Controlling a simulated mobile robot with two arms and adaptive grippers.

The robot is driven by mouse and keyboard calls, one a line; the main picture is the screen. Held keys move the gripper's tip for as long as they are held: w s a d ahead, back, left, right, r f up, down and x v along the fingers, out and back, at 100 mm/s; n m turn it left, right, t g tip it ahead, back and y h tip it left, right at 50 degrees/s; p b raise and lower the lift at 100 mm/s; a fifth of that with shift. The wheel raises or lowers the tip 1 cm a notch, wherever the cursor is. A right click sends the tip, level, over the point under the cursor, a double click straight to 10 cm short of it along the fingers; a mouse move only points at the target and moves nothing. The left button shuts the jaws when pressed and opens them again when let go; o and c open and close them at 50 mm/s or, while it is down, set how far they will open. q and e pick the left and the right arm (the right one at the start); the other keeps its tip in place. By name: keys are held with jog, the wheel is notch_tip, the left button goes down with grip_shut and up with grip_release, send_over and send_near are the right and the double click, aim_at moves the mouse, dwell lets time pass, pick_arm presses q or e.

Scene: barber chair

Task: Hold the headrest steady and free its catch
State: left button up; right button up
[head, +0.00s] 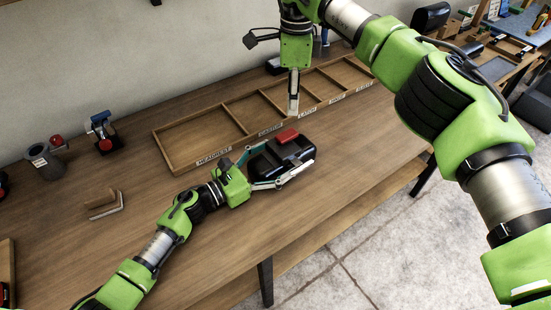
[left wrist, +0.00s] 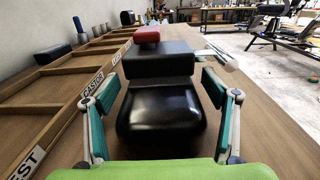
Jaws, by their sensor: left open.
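The headrest (head: 270,165) is a black padded block lying on the workbench in front of the labelled tray, with a red catch (head: 288,136) on its top. In the left wrist view the black headrest (left wrist: 160,110) lies straight ahead, with the red catch (left wrist: 147,35) at its far end. My left gripper (head: 283,157) is open, one finger on each side of the headrest; whether the fingers touch it I cannot tell. My right gripper (head: 293,107) points down above the tray, behind and above the catch; its fingers show edge-on, so their opening is unclear.
The long wooden tray (head: 171,151) has several compartments; its front labels include HEADREST and CASTOR. A hex key (head: 108,212) and a wooden block (head: 99,198) lie at left, near a grey cup (head: 48,166). The bench front right of the headrest is clear.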

pick_arm(q)
jog(key=c, duration=1.6)
